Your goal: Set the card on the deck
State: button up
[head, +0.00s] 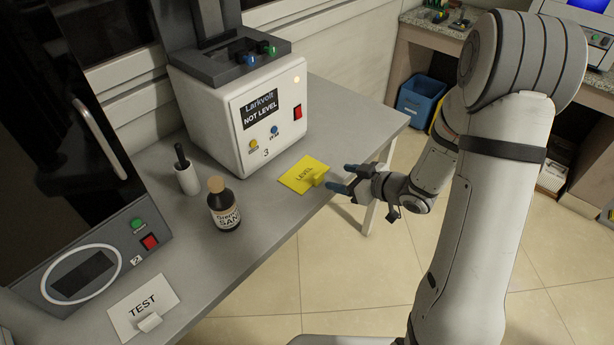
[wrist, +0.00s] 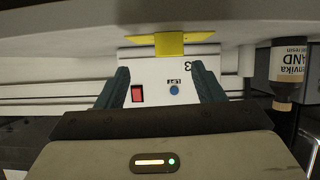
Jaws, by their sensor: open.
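A yellow card (head: 299,174) marked LEVEL lies on the grey bench in front of the machine marked 3, with a small raised tab at its right edge. In the wrist view the yellow card (wrist: 169,44) shows ahead of the fingers. My gripper (head: 345,178) is open and empty, just right of the tab and apart from it; its fingers also show in the wrist view (wrist: 159,78). The white machine (head: 210,122) reads "Larkvolt NOT LEVEL". It has a dark top platform (head: 230,65), which may be the deck; I cannot tell for sure.
A dark bottle (head: 224,210) and a white cup (head: 187,179) with a black-handled tool stand left of the card. A white TEST card (head: 142,306) lies by the dark machine (head: 60,150) at left. The bench (head: 250,245) is bare along its front edge.

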aim_at(321, 175)
jog(key=shift+y, duration=0.5)
jog(key=x, duration=0.8)
jog(key=shift+s+a+f, duration=0.25)
jog(key=shift+s+a, duration=0.05)
jog(key=shift+a, duration=0.05)
jog(key=c, duration=1.1)
jog(key=shift+r, duration=0.15)
jog(key=shift+c, duration=0.2)
